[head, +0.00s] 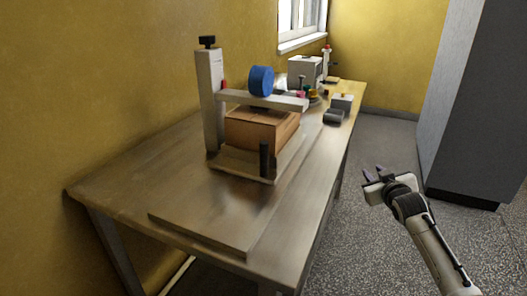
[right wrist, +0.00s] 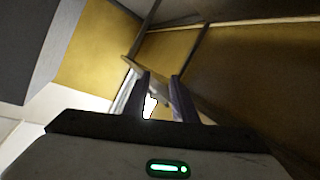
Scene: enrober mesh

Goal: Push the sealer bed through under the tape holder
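The sealer bed (head: 238,166) is a pale flat plate on the table, with a dark upright handle (head: 264,159) at its near right corner. A brown carton (head: 256,134) sits on it. The tape holder (head: 262,99) is a pale bar reaching right from a tall post (head: 209,95). It carries a blue tape roll (head: 261,80) and crosses above the carton. My right gripper (head: 375,173) is off the table's right side, well apart from the bed. Its fingers are apart and empty in the right wrist view (right wrist: 161,90). My left gripper is out of view.
The wooden table (head: 180,182) has clear surface left of the bed. A flat board (head: 200,233) lies along its near end. A white machine (head: 303,71), a dark roll (head: 334,116) and small items stand at the far end. A grey cabinet (head: 475,110) stands right; floor between is clear.

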